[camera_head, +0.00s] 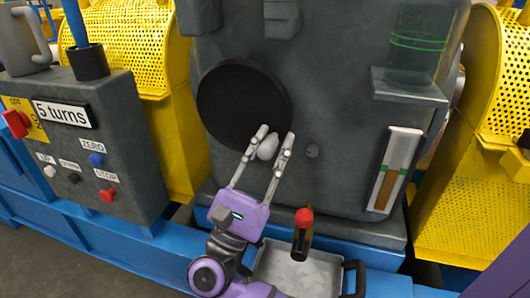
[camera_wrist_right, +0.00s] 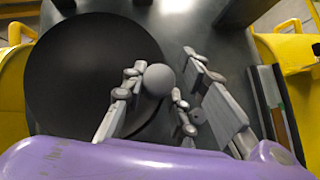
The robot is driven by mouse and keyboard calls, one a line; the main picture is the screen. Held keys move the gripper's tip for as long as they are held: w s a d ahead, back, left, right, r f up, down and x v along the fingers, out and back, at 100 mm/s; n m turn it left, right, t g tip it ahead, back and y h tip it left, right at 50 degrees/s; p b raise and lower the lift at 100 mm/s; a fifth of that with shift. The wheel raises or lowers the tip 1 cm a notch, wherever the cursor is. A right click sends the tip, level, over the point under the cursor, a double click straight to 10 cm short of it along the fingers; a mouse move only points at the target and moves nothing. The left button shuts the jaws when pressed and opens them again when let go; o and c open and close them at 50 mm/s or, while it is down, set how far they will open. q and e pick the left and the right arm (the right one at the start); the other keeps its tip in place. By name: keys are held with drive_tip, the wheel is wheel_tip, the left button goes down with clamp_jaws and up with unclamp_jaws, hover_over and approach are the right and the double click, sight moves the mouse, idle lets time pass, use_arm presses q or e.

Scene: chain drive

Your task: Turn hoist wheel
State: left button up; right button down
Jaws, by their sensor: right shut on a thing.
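The hoist wheel is a large black disc (camera_head: 240,98) on the front of a dark grey machine housing. In the right wrist view the black wheel (camera_wrist_right: 85,70) fills the left side. A round grey handle knob (camera_head: 268,147) sits at the wheel's lower right edge. My right gripper (camera_head: 273,140) reaches up from below with its fingers on both sides of the knob, shut on it. In the right wrist view the knob (camera_wrist_right: 159,79) shows between the fingers. My left gripper is not in view.
A grey control box (camera_head: 120,140) with a "5 turns" label and buttons stands at left. A gauge (camera_head: 396,170) is at right.

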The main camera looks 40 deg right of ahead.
drive_tip(key=shift+w+a+r, duration=0.1)
drive_tip(key=shift+w+a, duration=0.2)
idle(0.4)
drive_tip(key=c, duration=1.6)
unclamp_jaws()
drive_tip(key=shift+a, duration=0.1)
drive_tip(key=shift+o, duration=0.2)
wheel_tip(320, 180, up, 10)
drive_tip(key=shift+f, duration=0.1)
